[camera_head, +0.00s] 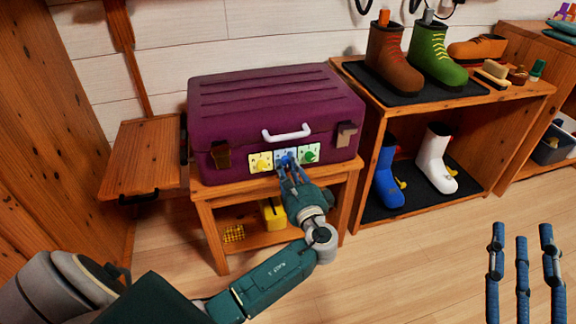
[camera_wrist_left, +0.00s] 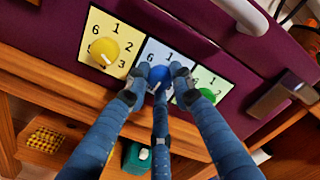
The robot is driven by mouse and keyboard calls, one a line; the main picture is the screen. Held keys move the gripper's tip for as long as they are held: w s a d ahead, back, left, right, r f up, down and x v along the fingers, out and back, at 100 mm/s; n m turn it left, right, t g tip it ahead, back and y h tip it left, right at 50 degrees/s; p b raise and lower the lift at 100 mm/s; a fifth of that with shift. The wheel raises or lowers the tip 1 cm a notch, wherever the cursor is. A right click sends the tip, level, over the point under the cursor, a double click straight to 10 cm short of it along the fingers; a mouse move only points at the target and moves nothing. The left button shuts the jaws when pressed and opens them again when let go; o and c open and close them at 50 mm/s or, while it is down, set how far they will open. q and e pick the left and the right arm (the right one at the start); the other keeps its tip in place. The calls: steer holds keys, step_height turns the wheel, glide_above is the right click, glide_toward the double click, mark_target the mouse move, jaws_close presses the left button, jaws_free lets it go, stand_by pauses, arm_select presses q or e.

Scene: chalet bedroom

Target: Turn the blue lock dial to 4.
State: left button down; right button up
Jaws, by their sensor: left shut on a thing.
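A purple suitcase (camera_head: 270,110) lies on a small wooden stand, with three lock dials on its front. The blue dial (camera_wrist_left: 159,80) sits on a pale blue plate between the yellow dial (camera_wrist_left: 104,50) and the green dial (camera_wrist_left: 205,96). My left gripper (camera_head: 288,168) is at the suitcase front with its fingers closed around the blue dial; in the left wrist view its fingertips (camera_wrist_left: 160,76) touch it. The fingers hide most of the blue plate's numbers; a 1 shows above. My right gripper (camera_head: 523,245) is open and empty over the floor at the lower right.
The wooden stand (camera_head: 200,196) has a yellow object (camera_head: 272,214) on its lower shelf. A shoe shelf (camera_head: 480,110) with boots stands close on the right. A wooden panel with a black handle (camera_head: 140,196) is on the left. The floor in front is clear.

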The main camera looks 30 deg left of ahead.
arm_select(q)
steer(key=c, duration=1.6)
jaws_free()
steer(key=shift+d+f, duration=0.25)
steer(key=shift+o, duration=0.6)
steer(key=shift+r, duration=0.1)
steer(key=v, duration=1.2)
steer(key=shift+a, duration=0.1)
